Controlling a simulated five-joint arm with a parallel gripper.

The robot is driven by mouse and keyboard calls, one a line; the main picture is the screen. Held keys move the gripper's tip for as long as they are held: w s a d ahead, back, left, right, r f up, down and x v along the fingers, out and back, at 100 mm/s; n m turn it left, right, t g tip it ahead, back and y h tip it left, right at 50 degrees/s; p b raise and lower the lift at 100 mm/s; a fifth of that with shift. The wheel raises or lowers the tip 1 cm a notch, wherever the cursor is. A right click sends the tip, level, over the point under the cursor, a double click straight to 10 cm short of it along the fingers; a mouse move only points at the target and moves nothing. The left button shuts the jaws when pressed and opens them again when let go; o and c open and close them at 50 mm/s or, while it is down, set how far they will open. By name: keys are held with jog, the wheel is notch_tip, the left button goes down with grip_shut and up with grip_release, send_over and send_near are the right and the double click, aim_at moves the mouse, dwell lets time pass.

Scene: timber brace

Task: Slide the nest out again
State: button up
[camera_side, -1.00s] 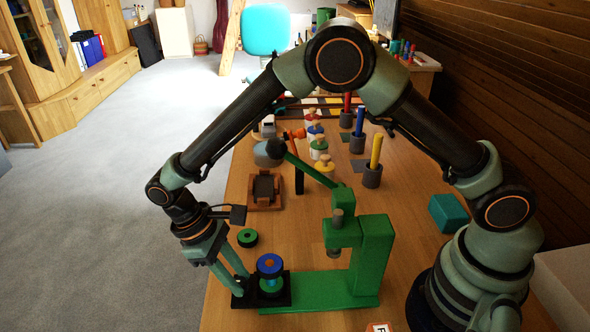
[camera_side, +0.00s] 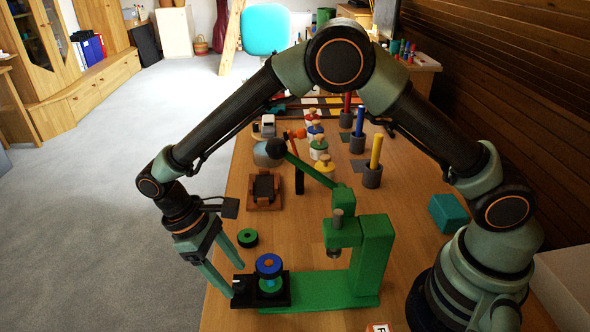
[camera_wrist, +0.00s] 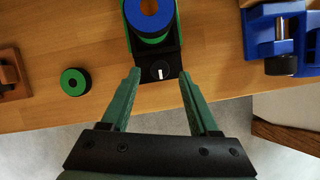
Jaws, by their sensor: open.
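The nest (camera_side: 284,297) is a black block at the left end of the green press (camera_side: 372,250), away from the press's column. It carries a stack with a blue ring (camera_side: 268,262) on top and green below. In the wrist view the nest's black end (camera_wrist: 148,70) with a white mark shows at the top middle, and the blue ring (camera_wrist: 164,22) lies beyond it. My gripper (camera_side: 239,281) is open at the nest's left end. In the wrist view its fingertips (camera_wrist: 160,73) stand either side of that end, with a gap visible; I cannot tell whether either touches.
A loose green and black disc (camera_side: 247,238) lies on the table behind the nest; the wrist view shows it left of my fingers. A brown wooden fixture (camera_side: 264,190) stands farther back. A blue device (camera_wrist: 283,35) is at the wrist view's right. The table edge runs beneath my fingers.

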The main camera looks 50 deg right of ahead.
jog(key=v, duration=1)
jog(key=shift+w+r, duration=0.15)
jog(key=shift+r, duration=0.2)
jog(key=shift+a, duration=0.15)
jog(key=d+r+m+t+y, duration=0.1)
jog(key=d+r+m+t, duration=0.1)
jog(key=d+r, duration=0.45)
jog(key=d+r+m+t+y, duration=0.2)
jog(key=d+r+m+t, duration=0.15)
jog(key=d, duration=0.55)
jog(key=s+d+t, duration=0.3)
jog(key=s+d, duration=0.6)
jog(key=shift+d+r+t+h, duration=0.2)
jog(key=shift+r+t+h, duration=0.1)
jog(key=shift+r+t, duration=0.1)
jog(key=shift+s+m, duration=0.15)
jog(key=shift+m, duration=0.1)
